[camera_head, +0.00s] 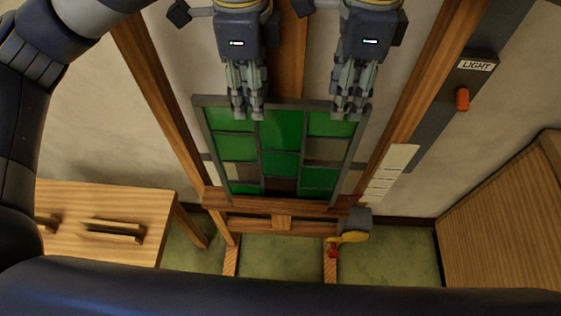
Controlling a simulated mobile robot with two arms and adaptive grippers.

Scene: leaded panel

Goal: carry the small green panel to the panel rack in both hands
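The green panel (284,127), a dark-framed grid of green and some duller panes, stands upright or slightly leaned at a wooden easel (285,222), its lower edge at the ledge. My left gripper (245,112) has its fingers over the panel's top edge, left of the middle. My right gripper (349,110) is at the same edge near the right corner. Both seem to touch the frame, but whether their fingers are closed on it cannot be told. A wooden table (70,215) at left carries slotted wooden pieces (112,230); I cannot tell whether these are the panel rack.
A grey box with a yellow and red handle (347,238) sits at the easel's right end. A wall plate marked LIGHT with an orange switch (462,99) is at right. A wooden cabinet (505,220) stands at far right. Green floor (395,262) shows between.

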